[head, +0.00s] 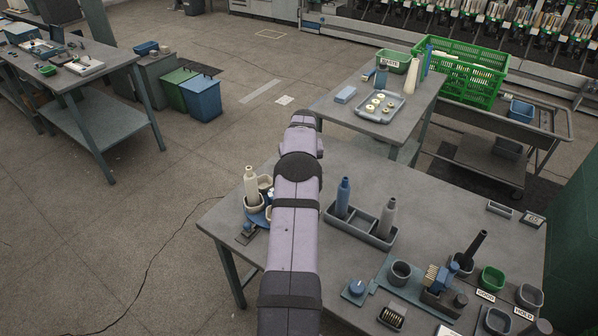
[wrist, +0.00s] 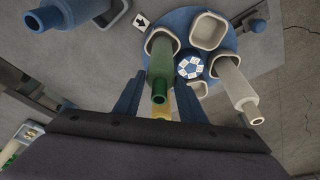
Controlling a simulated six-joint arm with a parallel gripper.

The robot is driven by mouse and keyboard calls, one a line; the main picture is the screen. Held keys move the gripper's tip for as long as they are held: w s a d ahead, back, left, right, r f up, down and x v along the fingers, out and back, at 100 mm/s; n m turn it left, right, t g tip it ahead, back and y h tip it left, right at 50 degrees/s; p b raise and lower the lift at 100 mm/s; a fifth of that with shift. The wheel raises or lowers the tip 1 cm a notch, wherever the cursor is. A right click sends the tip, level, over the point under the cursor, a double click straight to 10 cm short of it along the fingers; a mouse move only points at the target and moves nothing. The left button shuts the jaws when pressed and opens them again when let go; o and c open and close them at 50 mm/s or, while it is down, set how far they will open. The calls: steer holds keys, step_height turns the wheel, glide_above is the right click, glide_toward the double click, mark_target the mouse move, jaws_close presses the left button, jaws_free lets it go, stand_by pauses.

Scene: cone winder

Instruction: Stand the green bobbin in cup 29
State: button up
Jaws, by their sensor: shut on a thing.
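My gripper (wrist: 158,98) is shut on the green bobbin (wrist: 161,64) in the wrist view. The bobbin's far end is at a cream-rimmed cup (wrist: 149,42) on the round blue turntable (wrist: 236,44); I cannot tell how deep it sits or whether it rests on the bottom. A cream bobbin (wrist: 236,85) stands in another cup of the turntable. A further cup (wrist: 208,31) is empty. The hub (wrist: 189,67) has white labels, too small to read, so I cannot tell which cup is 29. In the head view my arm hides the gripper and the green bobbin.
In the head view, the cream bobbin (head: 251,184) stands left of my arm. A grey tray (head: 371,238) with a blue bobbin (head: 343,197) and a grey bobbin (head: 386,218) is to the right. Small cups and a brush block crowd the table's front right.

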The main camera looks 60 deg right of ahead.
stand_by(0.3)
steer(key=o, duration=1.1)
steer(key=shift+r, duration=0.1)
steer(key=shift+b+v, duration=1.55)
steer(key=shift+v, duration=2.05)
